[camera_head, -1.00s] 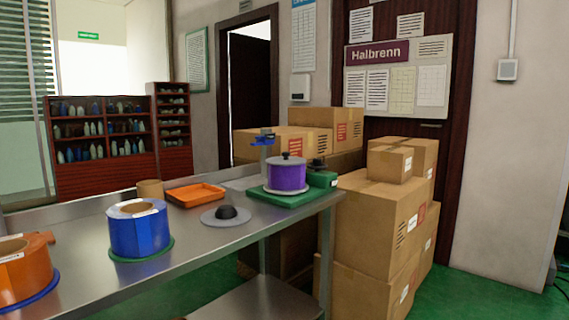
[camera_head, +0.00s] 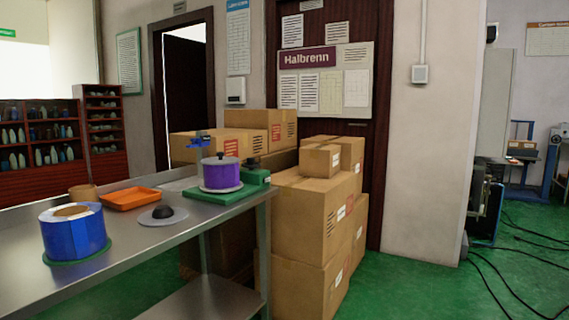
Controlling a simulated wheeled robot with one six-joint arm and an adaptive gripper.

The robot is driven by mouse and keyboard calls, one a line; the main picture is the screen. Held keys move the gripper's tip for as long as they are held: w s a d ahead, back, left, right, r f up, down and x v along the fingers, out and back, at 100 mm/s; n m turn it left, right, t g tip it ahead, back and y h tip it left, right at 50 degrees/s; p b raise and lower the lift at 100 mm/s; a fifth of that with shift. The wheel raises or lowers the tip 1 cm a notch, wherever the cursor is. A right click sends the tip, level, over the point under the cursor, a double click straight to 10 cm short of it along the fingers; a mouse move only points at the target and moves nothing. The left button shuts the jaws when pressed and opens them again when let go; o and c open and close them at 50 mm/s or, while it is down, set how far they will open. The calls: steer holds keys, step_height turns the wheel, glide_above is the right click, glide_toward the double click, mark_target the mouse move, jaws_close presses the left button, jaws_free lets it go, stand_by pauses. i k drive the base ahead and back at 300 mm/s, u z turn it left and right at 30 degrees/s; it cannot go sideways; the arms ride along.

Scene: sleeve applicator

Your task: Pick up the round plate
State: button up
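The round plate (camera_head: 172,218) is a flat grey disc with a black domed knob (camera_head: 162,212) at its middle. It lies on the steel table (camera_head: 120,252), between the blue roll and the green-based device. Nothing covers it. My gripper is not in view.
A blue roll (camera_head: 62,236) stands on a green disc at left. An orange tray (camera_head: 130,197) and a brown ring (camera_head: 83,192) lie behind the plate. A purple roll (camera_head: 221,175) sits on a green base (camera_head: 232,194) at right. Stacked cartons (camera_head: 310,225) stand beside the table; cables (camera_head: 515,262) cross the floor.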

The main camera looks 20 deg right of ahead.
mark_target(220, 159)
steer(key=z, duration=0.65)
steer(key=k, duration=0.9)
steer(key=z, duration=0.75)
steer(key=i, duration=1.25)
steer(key=u, duration=1.15)
steer(key=i, duration=0.85)
steer(key=u, duration=0.95)
